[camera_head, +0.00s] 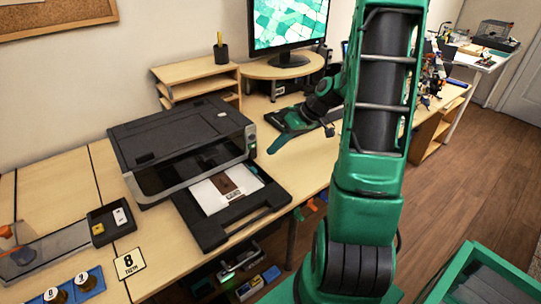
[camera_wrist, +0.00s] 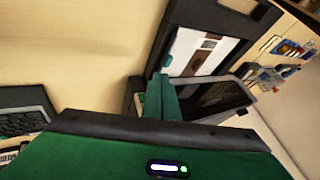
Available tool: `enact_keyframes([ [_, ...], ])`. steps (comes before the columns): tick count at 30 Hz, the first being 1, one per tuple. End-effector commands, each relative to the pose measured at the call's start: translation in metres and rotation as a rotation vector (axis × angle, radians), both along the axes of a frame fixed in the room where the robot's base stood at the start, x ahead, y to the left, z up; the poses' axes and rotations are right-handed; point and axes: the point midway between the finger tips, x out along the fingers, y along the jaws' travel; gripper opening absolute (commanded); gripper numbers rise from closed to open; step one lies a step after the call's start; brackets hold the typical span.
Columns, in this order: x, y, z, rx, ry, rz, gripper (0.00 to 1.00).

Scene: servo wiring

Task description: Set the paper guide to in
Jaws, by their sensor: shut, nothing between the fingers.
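A dark printer (camera_head: 185,145) stands on the wooden desk with its black tray (camera_head: 213,237) pulled out at the front. A white sheet with a brown patch (camera_head: 228,187) lies in the tray. The sheet shows in the wrist view (camera_wrist: 190,48) too, beyond my fingers. My green gripper (camera_head: 272,150) is right of the printer, above the desk, apart from the tray. In the wrist view its fingers (camera_wrist: 161,92) are together, with nothing between them, and cover part of the printer's front edge.
A wooden shelf (camera_head: 195,74) and a monitor (camera_head: 288,30) stand behind. Bare desk lies right of the printer tray. A green-edged bin (camera_head: 455,278) is at lower right.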

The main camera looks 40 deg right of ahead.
Motion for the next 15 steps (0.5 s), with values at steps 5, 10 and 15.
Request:
enact_keyframes([
  [5,0.002,0.002,0.003,-0.019,0.024,0.013,0.19],
  [10,0.011,0.018,-0.001,-0.113,0.152,0.041,0.19],
  [15,0.023,0.038,0.008,-0.264,0.306,0.025,0.19],
])
